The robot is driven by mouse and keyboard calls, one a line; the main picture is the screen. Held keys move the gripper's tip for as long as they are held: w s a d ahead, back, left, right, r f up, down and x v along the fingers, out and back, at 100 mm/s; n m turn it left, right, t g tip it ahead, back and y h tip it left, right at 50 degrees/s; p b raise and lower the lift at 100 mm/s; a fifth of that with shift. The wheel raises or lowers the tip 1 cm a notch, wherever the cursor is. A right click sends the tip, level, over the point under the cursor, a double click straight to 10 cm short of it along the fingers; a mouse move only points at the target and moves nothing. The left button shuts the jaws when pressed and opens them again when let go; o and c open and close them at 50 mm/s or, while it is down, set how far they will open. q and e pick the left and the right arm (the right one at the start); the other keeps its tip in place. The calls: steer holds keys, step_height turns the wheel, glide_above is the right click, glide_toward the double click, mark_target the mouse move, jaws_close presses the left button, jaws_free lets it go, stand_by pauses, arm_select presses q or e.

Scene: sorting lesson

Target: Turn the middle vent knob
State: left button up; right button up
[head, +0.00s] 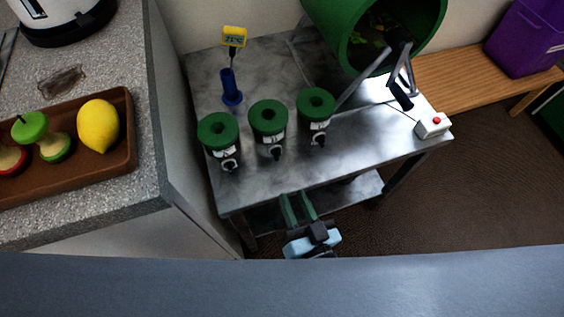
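Three dark canisters with green lids stand in a row on the metal table (350,150). I cannot tell for sure which part is the vent knob. The left canister (219,132) and right canister (316,104) look the same. My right gripper (297,198) shows just in front of the table's front edge, its two green fingers apart, empty and away from the canisters. My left gripper is not in view.
A green drum (350,28) with a crank stands behind on the right. A white box with a red button (433,125) sits at the table's right end. A counter with a fruit tray (122,165) is left.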

mark_target(279, 158)
steer(key=shift+r+x, duration=0.15)
steer(key=shift+x, duration=1.4)
steer(key=shift+r+x, duration=0.15)
steer(key=shift+x, duration=1.45)
steer(key=shift+r+x, duration=0.15)
steer(key=shift+x, duration=1.4)
steer(key=shift+d, duration=0.2)
jaws_close()
